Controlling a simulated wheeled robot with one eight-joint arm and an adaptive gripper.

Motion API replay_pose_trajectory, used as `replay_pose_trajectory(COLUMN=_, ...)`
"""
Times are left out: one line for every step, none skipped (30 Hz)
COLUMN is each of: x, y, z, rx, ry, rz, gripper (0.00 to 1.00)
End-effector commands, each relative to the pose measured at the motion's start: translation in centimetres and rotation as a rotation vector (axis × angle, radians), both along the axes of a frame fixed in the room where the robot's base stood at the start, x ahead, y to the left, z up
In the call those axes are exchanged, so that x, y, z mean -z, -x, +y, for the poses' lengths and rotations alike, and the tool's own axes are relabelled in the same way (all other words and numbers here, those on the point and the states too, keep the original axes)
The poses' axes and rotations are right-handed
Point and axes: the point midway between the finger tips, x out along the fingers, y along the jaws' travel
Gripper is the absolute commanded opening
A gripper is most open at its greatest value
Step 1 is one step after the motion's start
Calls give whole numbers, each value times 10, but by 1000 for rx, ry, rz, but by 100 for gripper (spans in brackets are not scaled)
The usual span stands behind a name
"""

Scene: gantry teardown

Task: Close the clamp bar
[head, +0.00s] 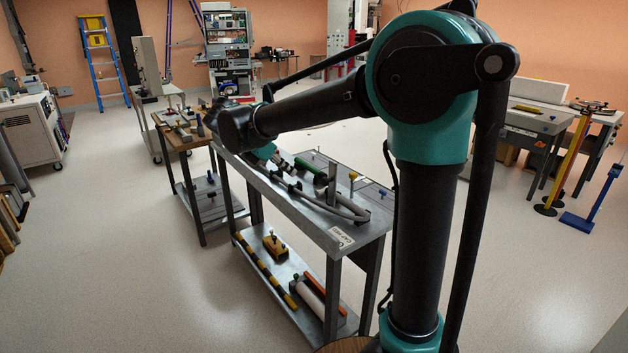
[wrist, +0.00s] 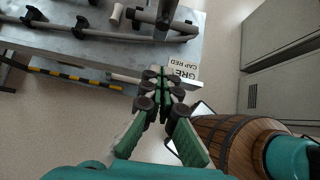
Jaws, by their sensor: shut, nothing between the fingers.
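A long grey bar (head: 340,208) with a bent end lies along the metal bench top (head: 372,226). In the wrist view the grey bar (wrist: 110,36) runs across the bench with dark fittings on it. A shorter grey post (head: 332,184) stands near its bent end; a dark-grey piece (wrist: 166,14) crosses there in the wrist view. I cannot tell which part is the clamp bar. My gripper (wrist: 160,74) is shut and empty, its green fingers close together near the bench's edge. In the head view my arm partly hides the gripper.
A white label (wrist: 184,69) is at the bench end. A green cylinder (head: 310,166) lies on the bench. A wooden-topped table (head: 180,140) stands behind; floor left is open.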

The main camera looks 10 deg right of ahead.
Motion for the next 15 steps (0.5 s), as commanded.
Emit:
replay_pose_trajectory(x=0, y=-1, z=1, rx=-8, ry=8, rz=4, gripper=0)
replay_pose_trajectory(x=1, y=-2, z=0, rx=-9, ry=10, rz=4, gripper=0)
replay_pose_trajectory(x=3, y=-4, z=-2, rx=-10, ry=11, rz=5, gripper=0)
replay_pose_trajectory(x=5, y=-5, z=-4, rx=-9, ry=10, rz=5, gripper=0)
replay_pose_trajectory(x=8, y=-6, z=-6, rx=-8, ry=11, rz=5, gripper=0)
replay_pose_trajectory(x=13, y=-8, z=-10, rx=-7, ry=10, rz=5, gripper=0)
replay_pose_trajectory(x=16, y=-10, z=-13, rx=-7, ry=9, rz=5, gripper=0)
replay_pose_trajectory(x=20, y=-12, z=-16, rx=-5, ry=9, rz=5, gripper=0)
replay_pose_trajectory(x=26, y=-15, z=-21, rx=-5, ry=8, rz=4, gripper=0)
replay_pose_trajectory(x=30, y=-17, z=-24, rx=-6, ry=9, rz=4, gripper=0)
replay_pose_trajectory(x=35, y=-19, z=-28, rx=-6, ry=9, rz=4, gripper=0)
replay_pose_trajectory(x=41, y=-22, z=-33, rx=-5, ry=8, rz=5, gripper=0)
replay_pose_trajectory(x=45, y=-24, z=-36, rx=-4, ry=8, rz=4, gripper=0)
replay_pose_trajectory(x=50, y=-27, z=-39, rx=-4, ry=7, rz=4, gripper=0)
replay_pose_trajectory(x=56, y=-30, z=-44, rx=-5, ry=7, rz=4, gripper=0)
